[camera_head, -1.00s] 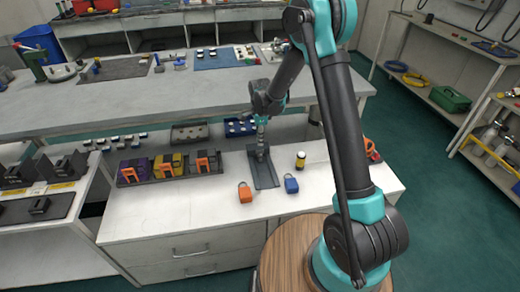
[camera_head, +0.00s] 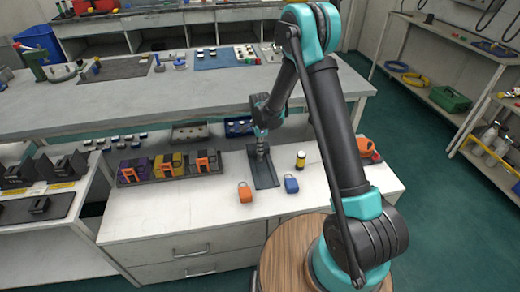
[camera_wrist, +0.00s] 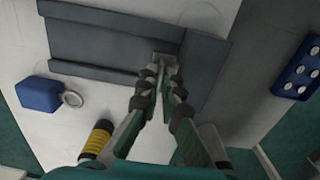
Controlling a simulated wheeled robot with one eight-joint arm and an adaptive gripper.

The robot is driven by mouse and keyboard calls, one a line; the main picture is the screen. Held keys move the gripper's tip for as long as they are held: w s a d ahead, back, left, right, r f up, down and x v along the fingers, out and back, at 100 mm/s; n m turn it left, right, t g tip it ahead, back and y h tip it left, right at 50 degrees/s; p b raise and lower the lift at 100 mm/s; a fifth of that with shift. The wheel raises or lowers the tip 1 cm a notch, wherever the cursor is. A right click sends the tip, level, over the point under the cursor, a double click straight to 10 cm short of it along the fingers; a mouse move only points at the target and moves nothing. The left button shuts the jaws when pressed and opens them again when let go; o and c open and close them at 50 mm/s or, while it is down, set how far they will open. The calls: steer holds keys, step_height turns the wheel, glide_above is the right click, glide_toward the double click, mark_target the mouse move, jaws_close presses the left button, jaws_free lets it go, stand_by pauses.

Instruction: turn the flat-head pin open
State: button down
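In the wrist view, the flat-head pin (camera_wrist: 163,60) shows as a small grey piece at the edge of a dark grey stepped fixture (camera_wrist: 105,38). My gripper (camera_wrist: 162,72) has its fingertips close together at the pin and looks shut on it. The fingertips hide most of the pin. In the head view, my gripper (camera_head: 260,146) points down at the far part of the same dark fixture (camera_head: 265,176) on the white bench. The pin itself is too small to make out there.
A tray of coloured blocks (camera_head: 168,169) is at the left, and a blue tray (camera_head: 239,127) lies behind.

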steer(key=shift+n, duration=0.3)
